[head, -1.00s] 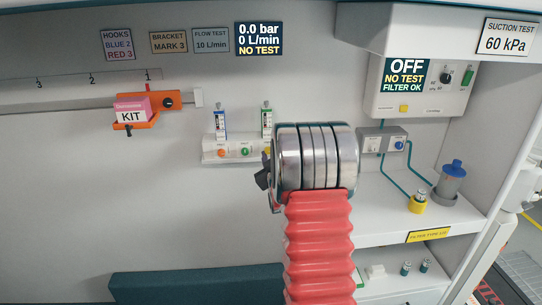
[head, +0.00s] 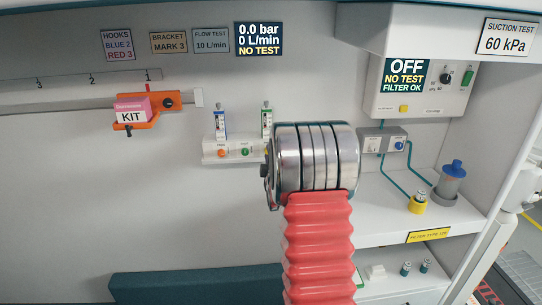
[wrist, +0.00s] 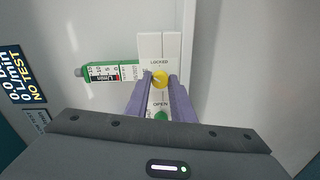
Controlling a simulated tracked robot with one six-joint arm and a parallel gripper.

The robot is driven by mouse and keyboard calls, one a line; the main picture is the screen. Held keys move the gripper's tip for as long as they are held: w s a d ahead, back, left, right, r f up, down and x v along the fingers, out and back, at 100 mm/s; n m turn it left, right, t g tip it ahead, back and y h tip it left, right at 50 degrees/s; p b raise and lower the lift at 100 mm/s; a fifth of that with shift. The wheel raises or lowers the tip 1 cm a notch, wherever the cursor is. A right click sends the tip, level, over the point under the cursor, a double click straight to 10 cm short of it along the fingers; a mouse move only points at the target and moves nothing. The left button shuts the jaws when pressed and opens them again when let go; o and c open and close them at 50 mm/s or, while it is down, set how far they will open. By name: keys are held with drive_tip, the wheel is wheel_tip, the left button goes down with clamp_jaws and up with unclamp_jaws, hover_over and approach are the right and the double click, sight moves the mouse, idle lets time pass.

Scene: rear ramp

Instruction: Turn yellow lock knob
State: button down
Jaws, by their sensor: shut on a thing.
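The yellow lock knob (wrist: 160,77) sits on a white panel (wrist: 150,45) between the printed words LOCKED and OPEN in the wrist view. My gripper (wrist: 160,82) has its two purple fingers on either side of the knob and is shut on it. In the head view my silver wrist and red arm sleeve cover the gripper and nearly all of the knob. How far the knob is turned is too small to tell.
A green knob (wrist: 161,116) is close below, between my fingers; it also shows in the head view (head: 245,152), beside an orange knob (head: 222,153). A flow meter (wrist: 97,72) is beside the panel. An orange bracket with a kit (head: 150,108) hangs on the rail at left.

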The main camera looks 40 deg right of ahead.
drive_tip(key=shift+a+f+n, duration=0.15)
drive_tip(key=shift+n, duration=1.65)
drive_tip(key=shift+a+f+n, duration=0.15)
drive_tip(key=shift+n, duration=1.65)
drive_tip(key=c, duration=1.9)
unclamp_jaws()
drive_tip(key=o, duration=0.4)
drive_tip(key=shift+d+r, duration=0.15)
drive_tip(key=shift+c, duration=0.2)
drive_tip(key=v, duration=1.4)
drive_tip(key=shift+w, duration=0.15)
